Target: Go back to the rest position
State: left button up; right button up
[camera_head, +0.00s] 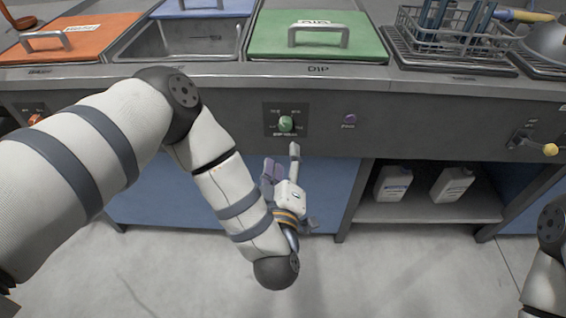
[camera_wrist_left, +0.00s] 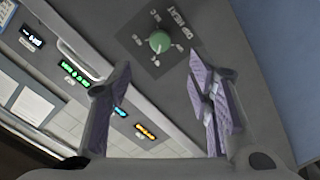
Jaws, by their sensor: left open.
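My left gripper (camera_head: 281,163) is just below the green dip heat knob (camera_head: 286,124) on the steel front panel (camera_head: 215,122). It is open and empty. In the left wrist view, the two purple-padded fingers of the left gripper (camera_wrist_left: 160,82) stand wide apart. The green knob (camera_wrist_left: 159,42) shows beyond and between them, clear of both fingers. My left arm reaches in from the left across the blue cabinet front. Part of my right arm shows at the right edge; its gripper is out of view.
A green lid (camera_head: 318,40) marked DIP and an orange lid (camera_head: 75,38) lie on the counter beside an open sink (camera_head: 185,40). A wire basket (camera_head: 450,38) stands at the right. White jugs (camera_head: 393,183) sit on the low shelf.

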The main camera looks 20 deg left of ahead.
pick_arm(q)
jog(key=shift+s+d+r, duration=0.1)
jog(key=shift+s+d, duration=0.05)
jog(key=shift+s, duration=0.45)
jog(key=s+f+m+g+h+p, duration=0.2)
jog(key=s+f+m+g+h, duration=0.45)
jog(key=s+f, duration=0.65)
jog(key=s+a+m+g, duration=0.2)
jog(key=s+a+g, duration=0.1)
jog(key=s, duration=0.6)
jog(key=s+a+r+m+g+y+p, duration=0.1)
jog(key=s+a+m+g, duration=0.1)
jog(key=s+g, duration=0.3)
jog(key=s+a+m+g+y, duration=0.1)
jog(key=s+a+m+g, duration=0.1)
jog(key=s, duration=1.2)
jog(key=a+g, duration=0.1)
jog(key=g, duration=0.1)
jog(key=shift+a+r+g+p, duration=0.15)
jog(key=shift+a+g+p, duration=0.2)
jog(key=shift+a+p, duration=0.05)
pick_arm(e)
jog(key=w+r+t, duration=0.1)
jog(key=w+r, duration=0.3)
jog(key=shift+w+r+t, duration=0.25)
jog(key=shift+r+t, duration=0.1)
jog(key=shift+t, duration=0.05)
